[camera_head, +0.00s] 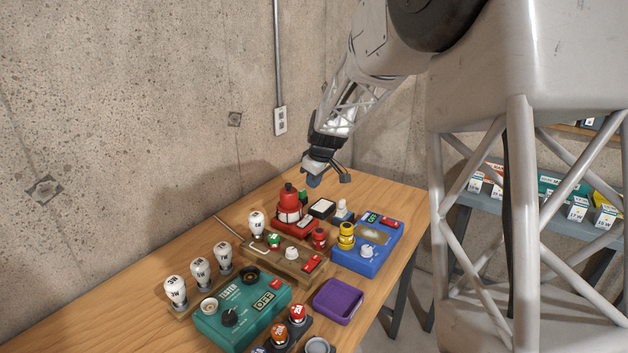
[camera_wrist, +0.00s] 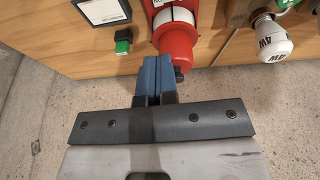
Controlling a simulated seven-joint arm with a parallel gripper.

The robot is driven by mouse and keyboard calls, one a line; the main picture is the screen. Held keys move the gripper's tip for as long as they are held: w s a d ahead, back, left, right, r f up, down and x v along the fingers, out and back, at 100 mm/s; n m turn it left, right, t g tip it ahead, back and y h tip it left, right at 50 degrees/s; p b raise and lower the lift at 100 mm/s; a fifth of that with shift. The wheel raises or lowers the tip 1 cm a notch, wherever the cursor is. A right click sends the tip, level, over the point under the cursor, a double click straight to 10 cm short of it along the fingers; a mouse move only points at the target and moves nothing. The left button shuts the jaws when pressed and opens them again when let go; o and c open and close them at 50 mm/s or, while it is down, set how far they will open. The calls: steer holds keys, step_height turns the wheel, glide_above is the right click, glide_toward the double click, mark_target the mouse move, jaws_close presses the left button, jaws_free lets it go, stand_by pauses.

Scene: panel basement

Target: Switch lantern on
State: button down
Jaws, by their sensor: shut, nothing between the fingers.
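The red lantern (camera_head: 289,207) with a white band stands on a red base (camera_head: 300,228) near the back of the wooden table (camera_head: 395,195). In the wrist view the lantern (camera_wrist: 177,42) shows its red body, the white band and a small black tip toward me. My gripper (camera_head: 313,181) hangs above and to the right of the lantern in the head view. Its blue fingers (camera_wrist: 153,76) are shut and empty, beside the lantern's top in the wrist view. I cannot tell whether they touch it. The lantern's base is mostly outside the wrist view.
A green cap (camera_wrist: 122,43) and a black-framed white panel (camera_wrist: 103,10) are beside the lantern. A 4W bulb (camera_head: 257,223) stands on a wooden block. A blue box (camera_head: 366,255), teal tester (camera_head: 240,315) and purple tray (camera_head: 338,301) crowd the table.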

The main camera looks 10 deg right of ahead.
glide_toward(308, 216)
steer(key=x, duration=0.5)
steer(key=shift+w+a, duration=0.3)
steer(key=shift+a, duration=0.05)
steer(key=shift+w+d+f, duration=0.1)
steer(key=shift+f, duration=0.7)
steer(key=shift+w+d+f+g+y, duration=0.25)
steer(key=shift+f+g+y, duration=0.15)
steer(key=shift+f, duration=0.1)
steer(key=shift+s, duration=0.1)
steer(key=shift+s+a, duration=0.1)
steer(key=shift+a, duration=0.05)
steer(key=shift+s+a+r, duration=0.35)
steer(key=shift+s+a, duration=0.05)
steer(key=shift+a, duration=0.05)
steer(key=shift+r, duration=0.1)
